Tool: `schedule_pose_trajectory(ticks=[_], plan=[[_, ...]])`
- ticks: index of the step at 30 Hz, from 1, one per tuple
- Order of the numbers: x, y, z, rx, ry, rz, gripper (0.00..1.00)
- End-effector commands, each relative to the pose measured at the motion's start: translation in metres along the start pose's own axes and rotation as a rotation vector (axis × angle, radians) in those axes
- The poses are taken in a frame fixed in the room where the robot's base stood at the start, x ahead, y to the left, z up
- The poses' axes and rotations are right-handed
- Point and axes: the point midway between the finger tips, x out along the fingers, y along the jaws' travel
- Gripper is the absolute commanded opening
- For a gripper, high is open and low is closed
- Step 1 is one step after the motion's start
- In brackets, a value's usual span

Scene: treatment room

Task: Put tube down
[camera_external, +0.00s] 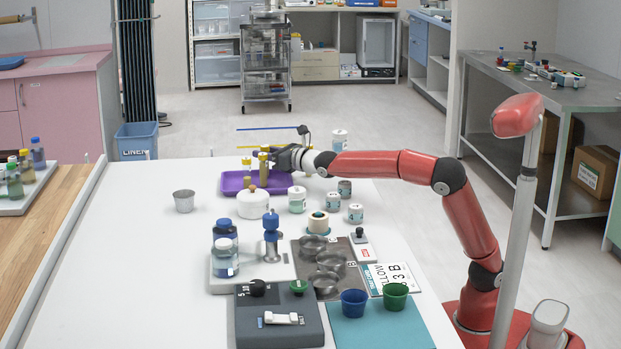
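A slim olive-gold tube (263,171) stands upright at the fingertips of my gripper (271,156), over the purple tray (231,184). My gripper reaches in from the right at the far part of the white table. The fingers are too small to show whether they are shut on the tube or open around it. I cannot tell whether the tube's lower end touches the tray. Two small yellow or gold-topped items (247,163) are close to its left, at the tray.
A white round pot (253,204) and a white-and-green jar (297,199) stand just in front of the tray. A metal cup (184,201) is to the left. Several small jars stand to the right, under my arm. The table's left side is clear.

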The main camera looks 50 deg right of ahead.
Motion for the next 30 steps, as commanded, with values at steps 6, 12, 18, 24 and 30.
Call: schedule_pose_trajectory(ticks=[6, 12, 18, 24, 30], plan=[[0.000, 0.000, 0.000, 0.001, 0.000, 0.000, 0.45], [0.000, 0.000, 0.005, 0.002, 0.000, 0.000, 0.45], [-0.017, 0.003, 0.001, 0.000, -0.001, 0.004, 0.45], [-0.030, 0.001, 0.023, 0.001, -0.005, 0.002, 0.45], [-0.030, 0.000, 0.058, 0.002, -0.002, 0.000, 0.45]])
